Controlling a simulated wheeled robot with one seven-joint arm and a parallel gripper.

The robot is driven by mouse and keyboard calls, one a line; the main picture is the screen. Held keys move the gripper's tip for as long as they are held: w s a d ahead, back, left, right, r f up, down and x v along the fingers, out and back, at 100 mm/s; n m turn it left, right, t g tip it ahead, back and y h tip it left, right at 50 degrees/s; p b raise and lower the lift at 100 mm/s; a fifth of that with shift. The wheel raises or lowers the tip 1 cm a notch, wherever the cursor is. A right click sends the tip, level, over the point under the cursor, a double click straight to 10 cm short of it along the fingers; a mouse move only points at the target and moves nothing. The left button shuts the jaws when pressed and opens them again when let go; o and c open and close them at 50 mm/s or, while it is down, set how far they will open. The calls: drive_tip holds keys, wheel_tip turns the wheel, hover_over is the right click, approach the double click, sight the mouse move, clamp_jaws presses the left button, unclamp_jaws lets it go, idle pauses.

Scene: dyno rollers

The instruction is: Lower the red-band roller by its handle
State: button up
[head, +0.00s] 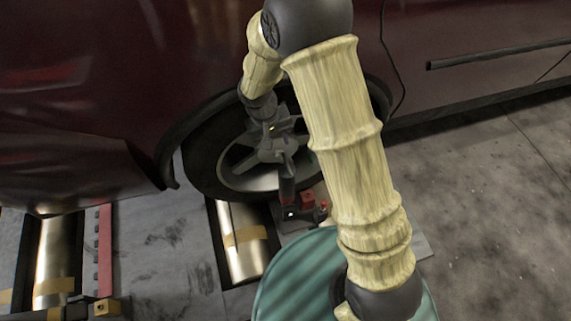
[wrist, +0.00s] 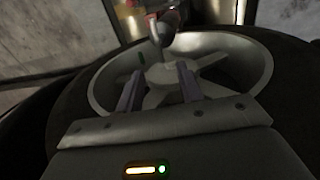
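My gripper (head: 283,158) hangs in front of the car's wheel. In the wrist view its two fingers (wrist: 160,72) stand apart with nothing seen between them. A dark upright handle (head: 287,188) rises from a small mechanism with red parts (head: 308,200) beside the wheel's foot. In the wrist view the grey rounded end of the handle (wrist: 163,30) lies just beyond the fingertips, apart from them. A steel roller with a tan band (head: 243,240) lies in the floor slot below the wheel. I cannot make out a red band on a roller.
The dark red car (head: 480,50) fills the back, its wheel (head: 205,160) close behind my gripper. Another tan-banded roller (head: 55,260) and a red rail (head: 105,250) lie at left. A green round surface (head: 290,280) is at the front. Bare concrete floor (head: 490,200) is at right.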

drive_tip(key=f+b, duration=0.1)
drive_tip(key=f, duration=0.3)
drive_tip(key=d+f+b, duration=0.1)
drive_tip(key=f+b, duration=0.1)
drive_tip(key=f, duration=0.2)
drive_tip(key=w+d+f+b, duration=0.1)
drive_tip(key=f+b, duration=0.1)
drive_tip(key=f, duration=0.3)
drive_tip(key=shift+d, duration=0.25)
drive_tip(key=shift+f, duration=0.2)
drive_tip(key=shift+s+a, duration=0.1)
clamp_jaws()
